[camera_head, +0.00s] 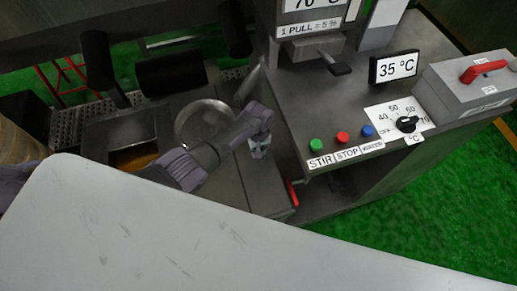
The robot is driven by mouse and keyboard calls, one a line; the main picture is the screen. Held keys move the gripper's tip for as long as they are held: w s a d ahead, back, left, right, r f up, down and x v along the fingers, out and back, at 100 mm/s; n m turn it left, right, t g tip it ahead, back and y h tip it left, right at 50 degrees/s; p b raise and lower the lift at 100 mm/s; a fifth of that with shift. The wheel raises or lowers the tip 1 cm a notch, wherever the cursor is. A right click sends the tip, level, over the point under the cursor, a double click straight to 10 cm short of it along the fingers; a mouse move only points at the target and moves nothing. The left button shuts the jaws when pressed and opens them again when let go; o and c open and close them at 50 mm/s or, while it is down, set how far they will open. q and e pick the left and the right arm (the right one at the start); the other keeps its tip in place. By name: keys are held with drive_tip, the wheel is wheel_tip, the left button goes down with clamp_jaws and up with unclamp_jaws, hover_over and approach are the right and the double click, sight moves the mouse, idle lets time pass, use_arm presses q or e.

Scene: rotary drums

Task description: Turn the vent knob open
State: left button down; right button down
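No knob labelled as a vent shows clearly in the head view. A black round knob (406,124) sits on a white temperature dial on the right-hand panel, with its pointer line toward the upper right. A small red handle (292,193) sticks out low on the cabinet's left side. My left arm reaches in from the left, and its gripper (259,149) points down beside the cabinet's left edge. The gripper is small and partly hidden by its own wrist, so its opening and any contact are unclear. My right gripper is not in view.
Green, red and blue buttons (342,137) line the panel's front edge. A 35 °C display (395,68) and a grey box with a red handle (483,71) stand behind. A round metal pan (205,122) lies left of the gripper. A white surface fills the foreground.

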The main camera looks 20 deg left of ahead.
use_arm(q)
drive_tip(key=shift+w, duration=0.1)
idle(0.3)
drive_tip(key=c, duration=1)
unclamp_jaws()
drive_tip(key=shift+o, duration=0.2)
drive_tip(key=shift+r, duration=0.1)
wheel_tip(320, 180, up, 12)
